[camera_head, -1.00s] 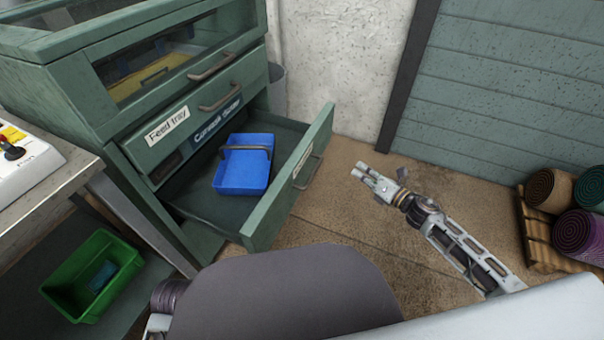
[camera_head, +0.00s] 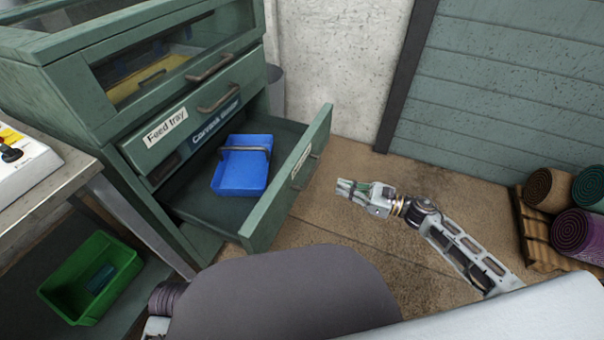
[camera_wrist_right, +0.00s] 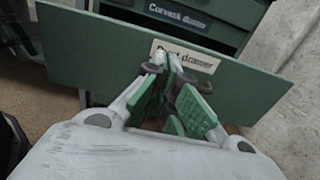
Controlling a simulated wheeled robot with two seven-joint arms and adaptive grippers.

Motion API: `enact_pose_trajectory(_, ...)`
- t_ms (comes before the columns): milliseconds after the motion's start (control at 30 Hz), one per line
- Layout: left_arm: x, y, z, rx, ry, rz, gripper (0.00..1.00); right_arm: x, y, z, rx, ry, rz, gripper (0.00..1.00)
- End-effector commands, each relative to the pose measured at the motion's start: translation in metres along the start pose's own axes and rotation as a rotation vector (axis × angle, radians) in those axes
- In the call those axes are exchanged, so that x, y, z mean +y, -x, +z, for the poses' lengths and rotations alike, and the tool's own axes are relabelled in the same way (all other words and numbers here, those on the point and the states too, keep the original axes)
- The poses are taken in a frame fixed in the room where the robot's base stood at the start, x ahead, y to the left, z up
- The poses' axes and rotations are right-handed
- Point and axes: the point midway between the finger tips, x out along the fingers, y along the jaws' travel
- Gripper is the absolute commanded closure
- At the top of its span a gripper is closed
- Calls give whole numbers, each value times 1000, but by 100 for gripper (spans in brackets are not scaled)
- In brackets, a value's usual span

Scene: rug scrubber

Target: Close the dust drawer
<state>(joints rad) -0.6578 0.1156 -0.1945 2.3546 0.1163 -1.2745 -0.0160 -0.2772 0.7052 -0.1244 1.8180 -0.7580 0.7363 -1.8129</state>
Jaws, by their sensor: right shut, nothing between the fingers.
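The green dust drawer (camera_head: 268,213) is pulled out at the bottom of the green cabinet (camera_head: 75,85). A blue bin (camera_head: 241,172) with a dark handle sits inside it. My right gripper (camera_head: 340,187) is shut and empty, to the right of the drawer front and apart from it in the head view. In the right wrist view the gripper (camera_wrist_right: 172,125) points at the drawer front (camera_wrist_right: 100,65) and partly covers its label. Only part of my left arm shows at the bottom left of the head view; its gripper is not seen.
The feed tray (camera_head: 195,112) above is shut. A green bin (camera_head: 90,280) stands under the bench at left. Rolled rugs (camera_head: 580,235) lie on a wooden pallet at right.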

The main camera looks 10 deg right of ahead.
Motion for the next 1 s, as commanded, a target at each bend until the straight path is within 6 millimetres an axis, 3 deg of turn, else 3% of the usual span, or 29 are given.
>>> enact_pose_trajectory(467,0,-2,0,4,1,2,64,0,-7,0,0,-2,-1,100)
enact_pose_trajectory(1000,2,-20,6,27,12,18,64,-1,-49,0,-1,-2,-1,100)
